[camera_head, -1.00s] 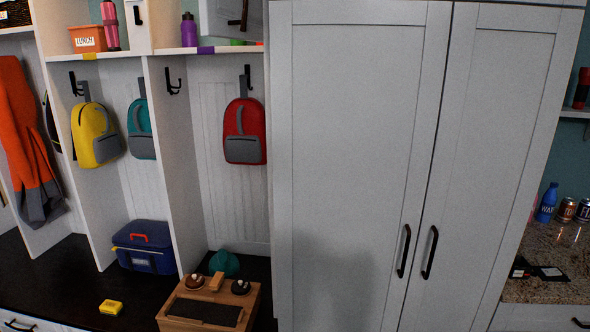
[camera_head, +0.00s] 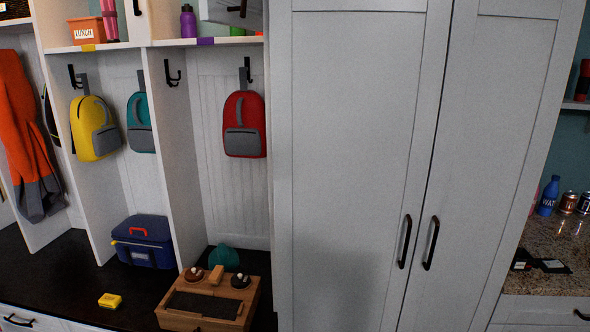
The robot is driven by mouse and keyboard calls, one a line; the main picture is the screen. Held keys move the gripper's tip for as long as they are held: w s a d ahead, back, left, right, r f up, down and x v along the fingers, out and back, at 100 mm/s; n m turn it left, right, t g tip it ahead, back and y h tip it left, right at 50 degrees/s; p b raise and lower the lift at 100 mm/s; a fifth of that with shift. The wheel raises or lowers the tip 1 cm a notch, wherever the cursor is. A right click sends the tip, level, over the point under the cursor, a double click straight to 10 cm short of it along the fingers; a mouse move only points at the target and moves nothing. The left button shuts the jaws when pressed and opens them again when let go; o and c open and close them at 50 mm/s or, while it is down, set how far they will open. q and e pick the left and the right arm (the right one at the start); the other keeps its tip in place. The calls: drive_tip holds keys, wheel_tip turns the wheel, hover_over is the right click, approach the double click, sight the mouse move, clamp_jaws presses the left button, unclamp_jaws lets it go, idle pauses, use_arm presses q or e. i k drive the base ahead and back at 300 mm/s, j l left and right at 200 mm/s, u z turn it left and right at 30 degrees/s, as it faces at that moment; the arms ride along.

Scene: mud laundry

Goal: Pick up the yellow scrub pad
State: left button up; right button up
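The yellow scrub pad (camera_head: 110,300) lies flat on the dark bench top (camera_head: 62,275) at the lower left, near the bench's front edge. It is a small bright yellow block with a darker mark on top. Nothing touches it. Neither of my grippers is in view.
A wooden tray box (camera_head: 208,303) with round items on it stands right of the pad. A blue lunch bag (camera_head: 143,241) sits behind the pad. A teal object (camera_head: 223,257) lies behind the box. A tall white cabinet (camera_head: 360,150) stands right. Bare bench surrounds the pad.

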sight(109, 301)
drive_tip(key=u, duration=1.3)
drive_tip(key=i+j+z, duration=0.45)
drive_tip(key=i+j, duration=0.15)
drive_tip(key=i, duration=0.6)
drive_tip(key=i+j+z, duration=0.45)
drive_tip(key=i+j, duration=0.6)
